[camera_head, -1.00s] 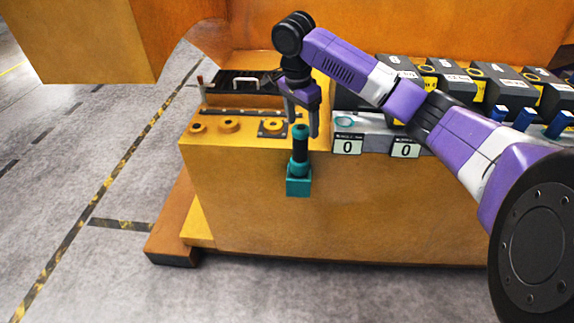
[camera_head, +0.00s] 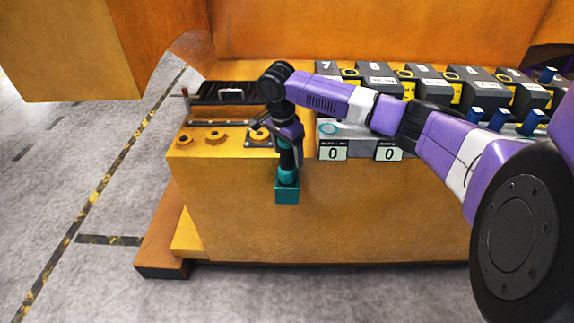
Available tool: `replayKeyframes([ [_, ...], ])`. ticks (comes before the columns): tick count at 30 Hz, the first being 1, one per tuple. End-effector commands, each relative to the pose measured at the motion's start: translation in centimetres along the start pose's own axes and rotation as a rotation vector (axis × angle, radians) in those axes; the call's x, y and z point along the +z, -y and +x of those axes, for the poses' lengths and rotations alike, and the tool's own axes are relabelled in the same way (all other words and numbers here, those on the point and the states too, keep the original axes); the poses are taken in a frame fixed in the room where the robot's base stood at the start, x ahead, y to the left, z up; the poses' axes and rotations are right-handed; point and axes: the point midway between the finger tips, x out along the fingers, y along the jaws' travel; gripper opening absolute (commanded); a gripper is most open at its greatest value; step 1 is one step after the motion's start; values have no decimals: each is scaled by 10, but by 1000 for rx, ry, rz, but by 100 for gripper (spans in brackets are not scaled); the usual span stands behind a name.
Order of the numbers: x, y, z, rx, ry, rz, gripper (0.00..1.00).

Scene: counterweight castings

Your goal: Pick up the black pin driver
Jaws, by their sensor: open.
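The black pin driver (camera_head: 287,160) stands upright in a small teal holder (camera_head: 287,192) on the front face of the orange casting. Its black shaft and a teal band above the holder show. Its teal top is mostly hidden by my gripper. My gripper (camera_head: 289,156) points down over the driver's upper part, with its fingers open and appearing to lie at either side of it. I cannot tell whether the fingers touch it.
The orange casting (camera_head: 330,220) bears yellow knobs (camera_head: 217,137) at left and a dark grille behind them. Two signs reading 0 (camera_head: 333,152) sit right of the driver. Numbered dark weights (camera_head: 425,80) and blue-handled parts (camera_head: 498,118) stand further right. Open floor lies left.

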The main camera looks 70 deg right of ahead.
Motion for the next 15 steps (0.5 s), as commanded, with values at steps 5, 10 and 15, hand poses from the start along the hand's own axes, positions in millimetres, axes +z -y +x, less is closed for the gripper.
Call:
replayKeyframes([
  [5,0,0,0,0,0,0,54],
  [10,0,0,0,0,0,0,21],
  [15,0,0,0,0,0,0,0],
])
